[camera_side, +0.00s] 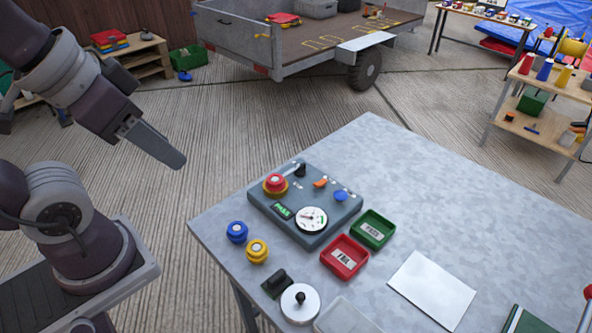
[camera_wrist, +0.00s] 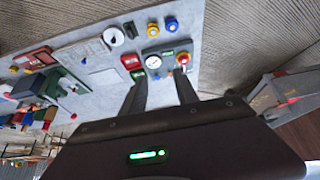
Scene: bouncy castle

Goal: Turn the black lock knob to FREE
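A grey control box (camera_side: 262,203) sits on the table in the side view. A small black knob (camera_side: 300,170) stands at its back edge, right of a red mushroom button (camera_side: 275,182); its pointing direction and any lettering are too small to read. The box face also has a round white gauge (camera_side: 311,219), a green-lit display (camera_side: 282,210), an orange switch (camera_side: 320,182) and a blue knob (camera_side: 340,195). My gripper (camera_side: 179,162) is in the air left of the box, apart from it. In the wrist view, its two fingers (camera_wrist: 160,88) are spread and empty, with the box beyond them.
Blue (camera_side: 237,231) and yellow (camera_side: 257,251) pieces, a black block (camera_side: 277,284) and a white disc with a black knob (camera_side: 300,304) lie in front of the box. Red (camera_side: 328,258) and green (camera_side: 360,232) trays are beside it.

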